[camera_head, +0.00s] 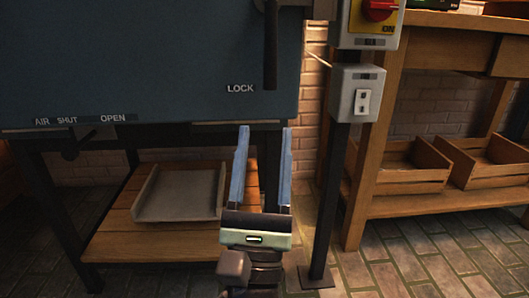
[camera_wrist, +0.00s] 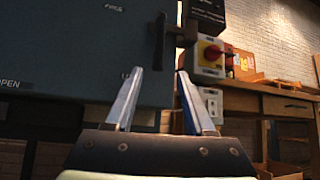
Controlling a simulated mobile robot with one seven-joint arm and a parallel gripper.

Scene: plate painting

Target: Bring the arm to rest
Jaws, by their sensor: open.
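My gripper (camera_head: 264,168) is open and empty, with its two blue fingers apart and pointing up and forward in the head view. It also shows at the bottom of the wrist view (camera_wrist: 172,100). It is in front of a large blue-grey cabinet (camera_head: 150,60) marked LOCK, AIR, SHUT and OPEN. The cabinet also fills the left of the wrist view (camera_wrist: 80,50). A dark lock handle (camera_head: 271,45) hangs vertically by the LOCK label and also shows in the wrist view (camera_wrist: 160,42). I cannot tell if the fingers touch anything; nothing is between them.
A post (camera_head: 328,200) stands right of my gripper with a switch box (camera_head: 358,95) and a red knob (camera_head: 379,9) on a yellow plate. A wooden bench (camera_head: 440,25) with crates (camera_head: 403,168) stands right. A grey tray (camera_head: 180,194) lies on a low wooden shelf (camera_head: 150,245).

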